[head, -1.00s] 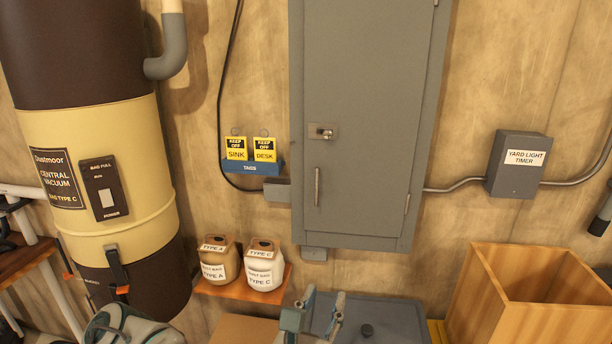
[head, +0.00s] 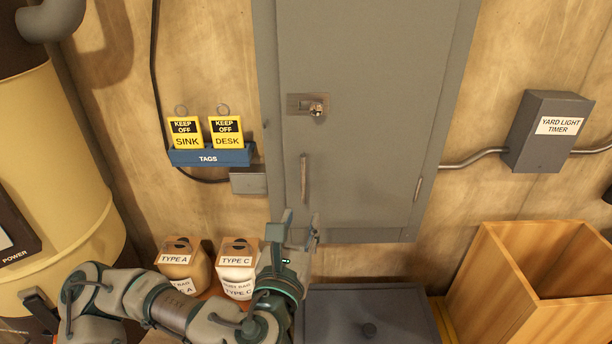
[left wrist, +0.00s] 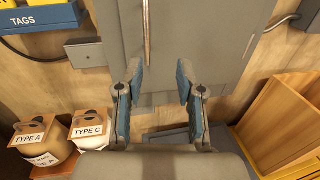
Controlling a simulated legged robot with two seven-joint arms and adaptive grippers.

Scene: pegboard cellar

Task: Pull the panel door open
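The grey panel door (head: 365,60) is on the wall and looks shut. Its vertical bar handle (head: 304,182) is at the door's lower left, below a lock plate with a key (head: 316,109). A hinge shows on the door's right side. My left gripper (head: 300,228) points up at the door's lower edge, just below the handle in the head view. In the left wrist view the gripper (left wrist: 159,82) has its two fingers apart and nothing between them. The handle (left wrist: 147,34) shows beyond and above the fingertips, not touched. My right gripper is out of view.
A blue tag holder (head: 210,157) with two yellow tags hangs left of the panel. Type A (head: 180,265) and Type C (head: 238,268) dust bags stand near my left arm. A grey lidded box (head: 365,315) is below the panel, a wooden crate (head: 540,290) right.

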